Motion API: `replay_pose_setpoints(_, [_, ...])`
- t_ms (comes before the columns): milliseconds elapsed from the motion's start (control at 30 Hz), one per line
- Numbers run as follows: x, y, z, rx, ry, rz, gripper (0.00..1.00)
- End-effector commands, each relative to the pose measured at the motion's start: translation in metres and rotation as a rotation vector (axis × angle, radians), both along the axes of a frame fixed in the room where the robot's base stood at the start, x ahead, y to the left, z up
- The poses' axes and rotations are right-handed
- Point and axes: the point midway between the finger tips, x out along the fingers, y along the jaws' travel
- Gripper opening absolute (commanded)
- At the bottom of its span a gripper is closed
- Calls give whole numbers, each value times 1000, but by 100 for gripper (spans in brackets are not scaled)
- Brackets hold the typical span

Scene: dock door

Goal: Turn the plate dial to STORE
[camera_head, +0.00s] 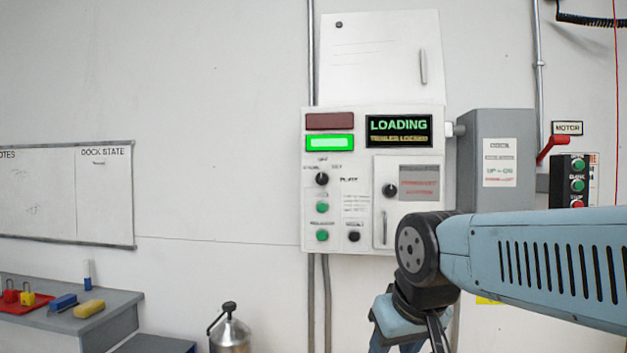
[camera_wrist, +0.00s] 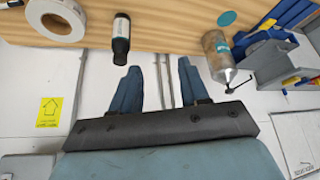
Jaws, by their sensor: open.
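The plate dial (camera_head: 322,179) is a small black knob at the left of the white control panel (camera_head: 310,220) in the head view, beside the word PLATE. Small blurred labels sit above it and to its upper left and right. I cannot tell clearly which label its pointer faces. A screen (camera_head: 398,130) on the panel reads LOADING in green. My gripper (camera_wrist: 159,88) shows in the wrist view, its two blue fingers apart with nothing between them. It is below and right of the dial, away from it. The dial is not in the wrist view.
A second black knob (camera_head: 389,190) is on a small door right of the dial. Green buttons (camera_head: 322,207) sit below the dial. A grey box (camera_head: 497,150) with a red lever (camera_head: 551,148) stands right.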

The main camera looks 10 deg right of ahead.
Motion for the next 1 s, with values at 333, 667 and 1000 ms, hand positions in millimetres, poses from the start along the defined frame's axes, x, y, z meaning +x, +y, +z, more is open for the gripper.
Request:
replay_pose_setpoints(333, [47, -3, 43, -228, 1, 43, 64])
replay_pose_setpoints(667, [162, 9, 149, -666, -147, 86, 64])
replay_pose_setpoints(1000, [254, 72, 250, -960, -417, 92, 64])
